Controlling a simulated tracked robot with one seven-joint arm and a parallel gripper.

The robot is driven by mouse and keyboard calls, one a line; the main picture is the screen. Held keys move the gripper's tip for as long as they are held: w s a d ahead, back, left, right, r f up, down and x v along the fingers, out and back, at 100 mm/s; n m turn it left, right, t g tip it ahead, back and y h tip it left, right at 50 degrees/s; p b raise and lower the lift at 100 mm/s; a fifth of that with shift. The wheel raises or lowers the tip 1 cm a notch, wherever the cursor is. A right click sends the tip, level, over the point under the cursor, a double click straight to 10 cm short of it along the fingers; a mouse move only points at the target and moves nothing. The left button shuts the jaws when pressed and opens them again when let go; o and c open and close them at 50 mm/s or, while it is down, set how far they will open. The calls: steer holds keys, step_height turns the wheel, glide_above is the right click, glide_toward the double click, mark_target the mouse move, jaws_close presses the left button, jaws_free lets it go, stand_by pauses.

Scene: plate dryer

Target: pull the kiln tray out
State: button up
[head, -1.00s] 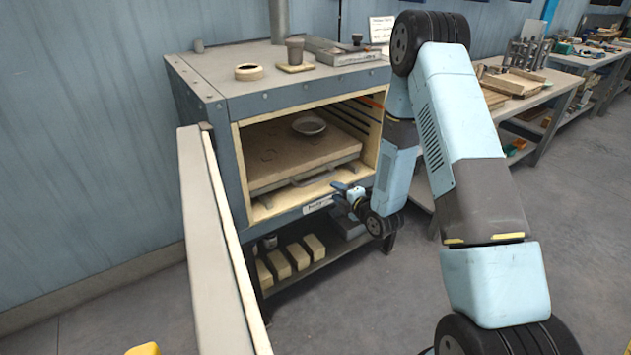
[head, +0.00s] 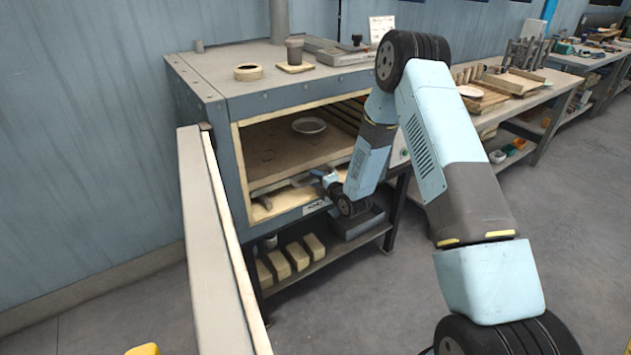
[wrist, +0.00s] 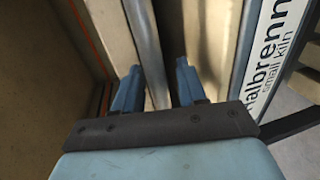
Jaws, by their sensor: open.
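The kiln tray (head: 270,160) lies inside the open kiln (head: 238,95), a flat brown slab with a round dish (head: 308,125) on it. My gripper (head: 325,178) is at the tray's front edge, inside the lower right of the kiln opening. In the wrist view my gripper (wrist: 157,85) is open, with one blue finger on each side of a grey bar (wrist: 148,45), which looks like the tray's handle. The bar runs between the fingers; whether they touch it I cannot tell. My forearm hides the right part of the opening.
The open kiln door (head: 215,230) stands out at the left. A shelf under the kiln holds several pale bricks (head: 297,257). A workbench (head: 510,115) with trays stands at the right. The floor in front is clear.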

jaws_close()
stand_by(0.3)
steer(key=shift+f, duration=0.1)
